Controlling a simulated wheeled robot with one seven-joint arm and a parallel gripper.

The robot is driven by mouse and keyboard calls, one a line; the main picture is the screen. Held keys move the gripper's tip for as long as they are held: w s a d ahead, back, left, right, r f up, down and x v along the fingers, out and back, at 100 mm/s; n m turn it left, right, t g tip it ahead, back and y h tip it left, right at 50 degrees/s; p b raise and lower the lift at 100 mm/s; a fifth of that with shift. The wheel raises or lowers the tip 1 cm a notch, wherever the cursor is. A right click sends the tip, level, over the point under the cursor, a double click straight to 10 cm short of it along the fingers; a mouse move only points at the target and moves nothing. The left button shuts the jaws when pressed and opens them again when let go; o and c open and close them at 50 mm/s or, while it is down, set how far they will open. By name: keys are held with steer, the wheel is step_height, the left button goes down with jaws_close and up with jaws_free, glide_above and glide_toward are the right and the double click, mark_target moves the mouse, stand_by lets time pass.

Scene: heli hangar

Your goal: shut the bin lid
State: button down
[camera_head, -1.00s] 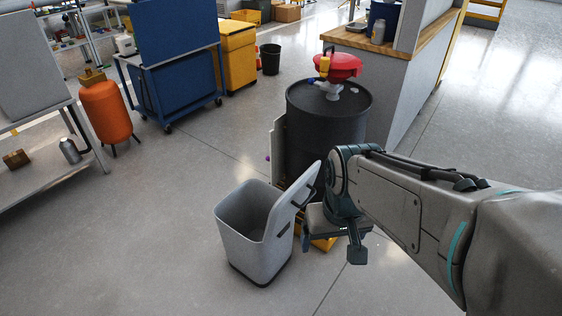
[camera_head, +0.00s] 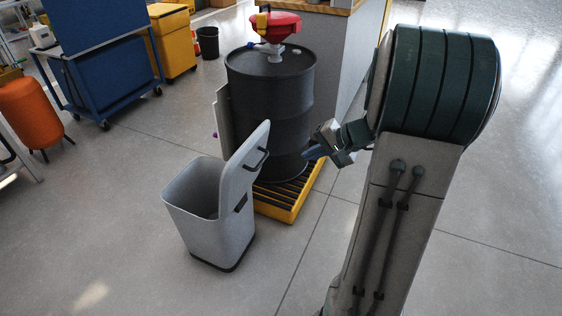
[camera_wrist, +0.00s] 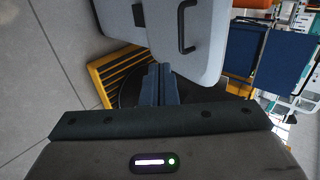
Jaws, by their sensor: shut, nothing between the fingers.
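The grey bin (camera_head: 212,212) stands on the floor with its lid (camera_head: 246,160) raised, tilted up on the right side of the opening. A dark handle (camera_head: 256,160) is on the lid's outer face. My gripper (camera_head: 308,154) is to the right of the lid, apart from it, in front of the black drum. In the wrist view, my gripper's blue fingers (camera_wrist: 157,70) are together and empty. The grey lid (camera_wrist: 205,40) with its dark handle (camera_wrist: 186,27) fills the upper middle, just beyond the fingertips.
A black drum (camera_head: 270,105) with a red funnel on top (camera_head: 275,27) stands on a yellow spill pallet (camera_head: 290,205) right behind the bin. A blue cart (camera_head: 105,75) and an orange tank (camera_head: 32,112) are at the left. The floor in front of the bin is clear.

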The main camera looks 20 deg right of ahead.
steer(key=w+a+r+b+x, duration=0.1)
steer(key=r+b+x, duration=0.1)
steer(key=x, duration=1)
steer(key=shift+w+a+f+b, duration=0.25)
steer(key=shift+a+b, duration=0.2)
steer(key=shift+b, duration=0.4)
steer(key=shift+w+r+p, duration=0.1)
steer(key=shift+r+p, duration=0.1)
steer(key=shift+p, duration=0.1)
